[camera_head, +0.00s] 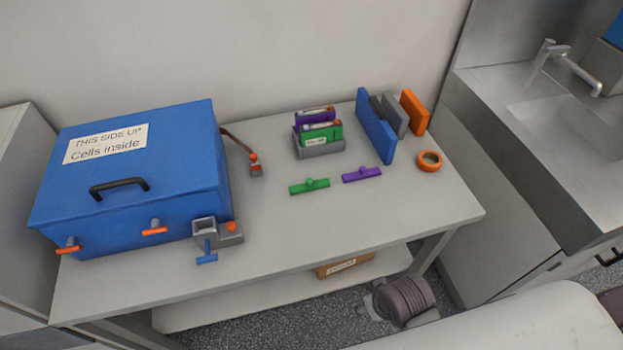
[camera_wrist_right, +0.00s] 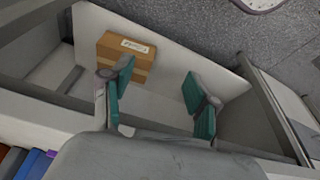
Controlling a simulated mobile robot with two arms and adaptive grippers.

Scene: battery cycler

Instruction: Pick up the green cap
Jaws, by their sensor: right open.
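The green cap (camera_head: 310,186), a flat bar with a small raised knob, lies on the grey table (camera_head: 270,220) in front of the grey cell holder. In the right wrist view my right gripper (camera_wrist_right: 160,95) is open, with teal finger pads and nothing between them. It points down past the table toward a lower shelf and the floor, away from the green cap. The green cap cannot be made out in the right wrist view. My left gripper is in neither view.
A purple cap (camera_head: 362,174) lies right of the green one. Behind stands the grey holder (camera_head: 320,150) with green and purple cells. A blue box (camera_head: 170,190) fills the table's left; upright panels (camera_head: 374,128) and an orange ring (camera_head: 429,161) are right. A cardboard box (camera_wrist_right: 126,60) sits below.

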